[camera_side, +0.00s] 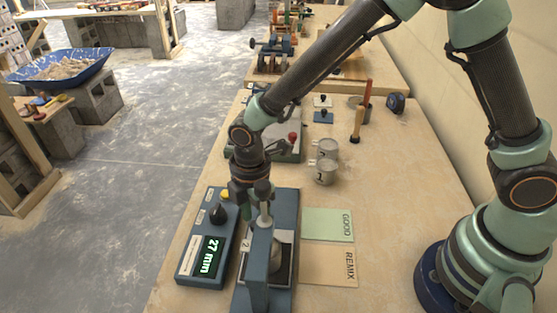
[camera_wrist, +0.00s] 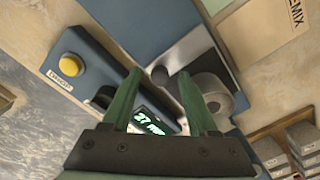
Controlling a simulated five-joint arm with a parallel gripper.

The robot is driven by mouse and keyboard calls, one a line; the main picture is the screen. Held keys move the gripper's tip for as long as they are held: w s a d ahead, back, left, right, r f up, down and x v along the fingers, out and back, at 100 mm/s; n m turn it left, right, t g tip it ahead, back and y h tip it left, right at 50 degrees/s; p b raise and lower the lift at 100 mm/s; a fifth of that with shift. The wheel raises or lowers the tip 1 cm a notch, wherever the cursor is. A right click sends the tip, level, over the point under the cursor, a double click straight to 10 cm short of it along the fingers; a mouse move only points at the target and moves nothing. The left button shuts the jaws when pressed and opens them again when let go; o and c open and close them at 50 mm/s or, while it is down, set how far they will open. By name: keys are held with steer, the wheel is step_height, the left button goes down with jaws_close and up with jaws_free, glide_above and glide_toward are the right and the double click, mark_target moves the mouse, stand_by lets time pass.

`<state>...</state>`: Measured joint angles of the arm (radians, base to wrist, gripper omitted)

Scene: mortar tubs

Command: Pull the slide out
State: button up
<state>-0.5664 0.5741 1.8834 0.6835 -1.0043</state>
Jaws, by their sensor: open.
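A blue-grey tester (camera_side: 257,272) stands at the front of the bench, with a grey tub (camera_side: 281,254) partly hidden behind its upright. In the wrist view the tub (camera_wrist: 214,97) sits beside a pale metal plate (camera_wrist: 190,50), which may be the slide; I cannot tell for sure. A dark round knob (camera_wrist: 159,75) shows between my fingertips. My gripper (camera_wrist: 160,73) is open, its two green fingers apart on either side of the knob, with no clear contact. In the side view my gripper (camera_side: 262,205) points down at the top of the tester.
A control box (camera_side: 208,235) reading 27 mm, with a yellow button (camera_wrist: 71,66), stands left of the tester. GOOD (camera_side: 325,225) and REMIX (camera_side: 325,266) cards lie to the right. Two tubs (camera_side: 324,172) and upright tools (camera_side: 357,125) stand behind.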

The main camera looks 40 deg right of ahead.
jaws_close()
stand_by(1.4)
